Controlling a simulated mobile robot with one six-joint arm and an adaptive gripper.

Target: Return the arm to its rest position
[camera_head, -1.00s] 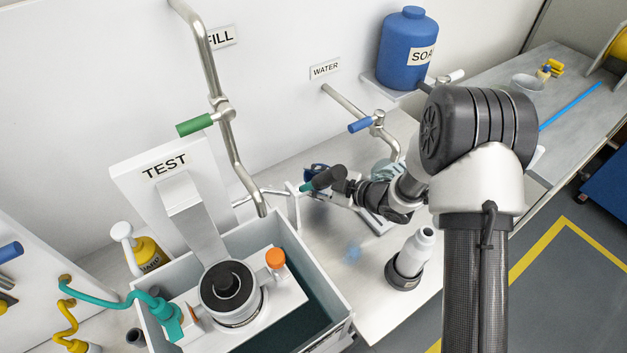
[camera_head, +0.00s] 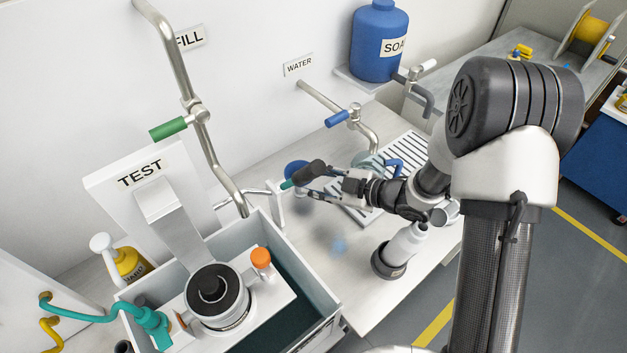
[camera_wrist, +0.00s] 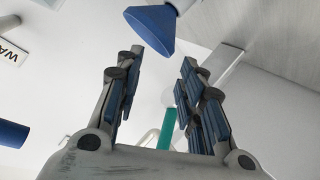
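My arm reaches from the right of the head view across the bench, its elbow high at the right. My gripper (camera_head: 312,186) is at the arm's left end, over the bench between the grey TEST tank (camera_head: 327,322) and the slatted drain tray (camera_head: 411,146). It is small there and partly hidden by my wrist. In the wrist view my gripper (camera_wrist: 158,68) has its two blue-padded fingers apart, with nothing held between them. A teal rod (camera_wrist: 168,130) shows in the gap, and a blue flared piece (camera_wrist: 150,29) shows above the fingertips.
A white bottle in a dark base (camera_head: 391,263) stands below my forearm. The water tap's blue handle (camera_head: 337,118) and the FILL pipe's green handle (camera_head: 168,128) stick out near the wall. The blue soap tank (camera_head: 377,38) is behind. Open floor lies at right.

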